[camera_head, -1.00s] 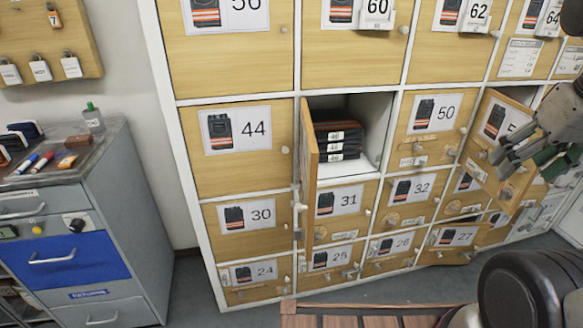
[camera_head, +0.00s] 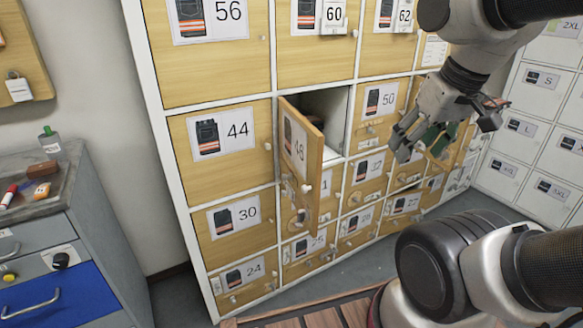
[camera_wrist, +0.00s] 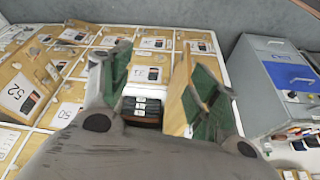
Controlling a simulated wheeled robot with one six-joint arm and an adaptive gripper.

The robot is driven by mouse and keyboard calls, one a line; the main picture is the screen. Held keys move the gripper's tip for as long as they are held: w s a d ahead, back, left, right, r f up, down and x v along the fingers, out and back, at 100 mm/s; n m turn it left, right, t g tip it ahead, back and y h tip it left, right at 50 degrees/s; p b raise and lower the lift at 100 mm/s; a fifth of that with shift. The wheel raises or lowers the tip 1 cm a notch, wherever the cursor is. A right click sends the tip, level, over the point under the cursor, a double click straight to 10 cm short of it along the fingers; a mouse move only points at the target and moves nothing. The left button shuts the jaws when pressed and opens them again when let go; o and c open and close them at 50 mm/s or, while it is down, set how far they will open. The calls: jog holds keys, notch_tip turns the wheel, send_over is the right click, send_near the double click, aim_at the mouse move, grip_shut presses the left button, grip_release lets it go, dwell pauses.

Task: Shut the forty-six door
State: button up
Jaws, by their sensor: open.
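The forty-six door (camera_head: 301,153) is a wooden locker door with a 46 label and a small white knob. It stands swung open, hinged on its left side. Its cubby (camera_head: 340,120) shows partly behind it. In the wrist view, dark folded garments (camera_wrist: 142,108) lie inside the cubby. My gripper (camera_head: 424,140) is open and empty, to the right of the door, in front of the area around lockers 50 and 52. In the wrist view my gripper's green-padded fingers (camera_wrist: 160,78) straddle the view of the cubby, and the door (camera_wrist: 180,97) shows beside and partly behind the right finger. I see no clear contact.
Locker 44 (camera_head: 222,138) is shut, left of the cubby. The locker 52 door (camera_wrist: 22,95) stands open on the other side. A grey drawer cabinet (camera_head: 60,215) stands at the left. A wooden slatted surface (camera_head: 325,315) is low in front.

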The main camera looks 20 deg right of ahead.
jog(key=shift+w+a+f, duration=0.1)
jog(key=shift+w+a, duration=0.05)
jog(key=shift+a, duration=0.2)
jog(key=c, duration=0.3)
jog(key=w+a+f+n+g, duration=0.1)
jog(key=a, duration=0.1)
jog(key=w+a+f+n, duration=0.1)
jog(key=w+a, duration=0.1)
jog(key=w+a+f+n+g, duration=0.1)
jog(key=a, duration=0.1)
jog(key=shift+w+a+f+n+g, duration=0.25)
jog(key=shift+a+f+n+g, duration=0.05)
jog(key=shift+n, duration=0.1)
grip_shut()
jog(key=w+a+f+n+g+h, duration=0.1)
jog(key=w+a+f+n, duration=0.2)
jog(key=w+a+n, duration=0.45)
jog(key=w+a+f+n+h, duration=0.25)
jog(key=w+a+n, duration=0.25)
jog(key=a+n, duration=0.45)
jog(key=d+f+m, duration=0.1)
jog(key=d+f, duration=0.4)
jog(key=f, duration=0.5)
jog(key=shift+w+y, duration=0.35)
jog(key=shift+w, duration=0.05)
